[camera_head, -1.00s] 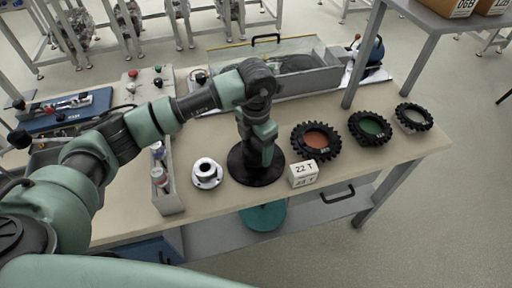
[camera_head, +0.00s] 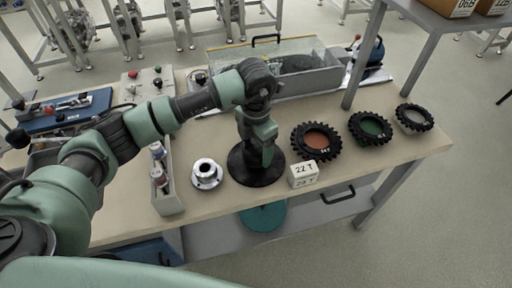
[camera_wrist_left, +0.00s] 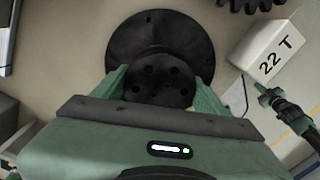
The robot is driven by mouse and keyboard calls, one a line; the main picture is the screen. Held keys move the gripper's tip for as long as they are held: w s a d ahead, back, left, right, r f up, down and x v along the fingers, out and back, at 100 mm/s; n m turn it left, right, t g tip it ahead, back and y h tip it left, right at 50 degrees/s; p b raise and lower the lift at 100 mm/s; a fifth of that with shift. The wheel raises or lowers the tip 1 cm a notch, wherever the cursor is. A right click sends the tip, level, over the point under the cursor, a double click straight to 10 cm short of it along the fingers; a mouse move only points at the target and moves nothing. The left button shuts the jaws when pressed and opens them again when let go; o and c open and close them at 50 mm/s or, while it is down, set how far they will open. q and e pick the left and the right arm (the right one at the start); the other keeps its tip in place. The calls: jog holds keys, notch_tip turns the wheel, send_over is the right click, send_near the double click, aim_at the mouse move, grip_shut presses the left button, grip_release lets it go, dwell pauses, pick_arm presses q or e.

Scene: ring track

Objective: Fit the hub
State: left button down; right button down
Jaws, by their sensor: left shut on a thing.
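My left gripper (camera_head: 258,162) points down over a black round disc (camera_head: 243,172) on the bench. In the left wrist view my left gripper (camera_wrist_left: 162,84) is shut on a dark round flange with several holes (camera_wrist_left: 160,72), likely a hub. The wider black disc (camera_wrist_left: 150,32) shows behind it; I cannot tell whether the two touch. A silver flanged hub (camera_head: 207,174) with a raised centre stands on the bench left of the disc.
A white block marked 22 T (camera_head: 303,174) stands close right of the disc. Three black toothed rings, with orange (camera_head: 316,141), green (camera_head: 370,128) and grey (camera_head: 414,118) centres, lie further right. A grey bin with small jars (camera_head: 168,192) stands left. A clear-lidded case (camera_head: 300,74) is behind.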

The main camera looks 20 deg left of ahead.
aim_at(256, 146)
pick_arm(q)
jog(key=shift+f+b, duration=0.95)
jog(key=shift+f, duration=0.1)
jog(key=shift+c, duration=0.7)
grip_release()
jog(key=shift+o, duration=0.5)
notch_tip(256, 146, up, 8)
jog(key=shift+f+b, duration=0.1)
jog(key=shift+b, duration=0.45)
